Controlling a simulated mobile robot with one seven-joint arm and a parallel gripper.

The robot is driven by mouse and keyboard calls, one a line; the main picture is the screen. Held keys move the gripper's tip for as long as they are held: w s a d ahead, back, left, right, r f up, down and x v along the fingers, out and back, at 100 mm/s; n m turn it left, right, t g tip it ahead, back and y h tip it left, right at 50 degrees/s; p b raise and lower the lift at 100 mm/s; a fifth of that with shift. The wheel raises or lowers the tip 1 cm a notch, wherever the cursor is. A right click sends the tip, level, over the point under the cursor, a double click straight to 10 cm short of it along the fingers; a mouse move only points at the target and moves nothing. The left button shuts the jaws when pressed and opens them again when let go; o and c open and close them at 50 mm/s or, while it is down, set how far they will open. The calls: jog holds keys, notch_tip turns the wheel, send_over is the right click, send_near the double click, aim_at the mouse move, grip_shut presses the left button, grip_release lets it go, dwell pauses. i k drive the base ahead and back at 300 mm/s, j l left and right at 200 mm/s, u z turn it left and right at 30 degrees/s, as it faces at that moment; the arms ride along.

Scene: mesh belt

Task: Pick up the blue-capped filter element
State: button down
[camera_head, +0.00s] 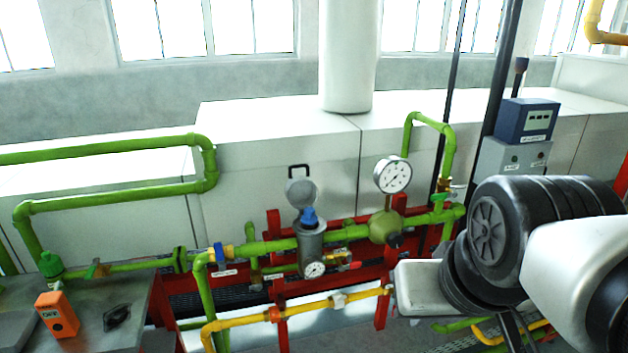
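A blue cap or fitting (309,217) sits on top of an upright dark grey filter housing (311,245) in the green pipe line, near the middle of the view. I cannot tell whether it belongs to a separate filter element, as any body below it is hidden in the housing. A light grey rounded part (300,191) with a black loop handle (298,170) shows just above and behind it. My arm reaches in at the right, well apart from the housing. I cannot make out any gripper fingers.
Green pipes (105,205) and a yellow pipe (300,307) surround the housing. A large pressure gauge (392,175) stands to its right and a small gauge (315,269) is on its front. A red frame (281,318) is below. An orange box (57,314) is at lower left.

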aim_at(309, 221)
jog(key=i+j+u, duration=0.45)
jog(key=i+j, duration=0.25)
jog(key=i, duration=0.15)
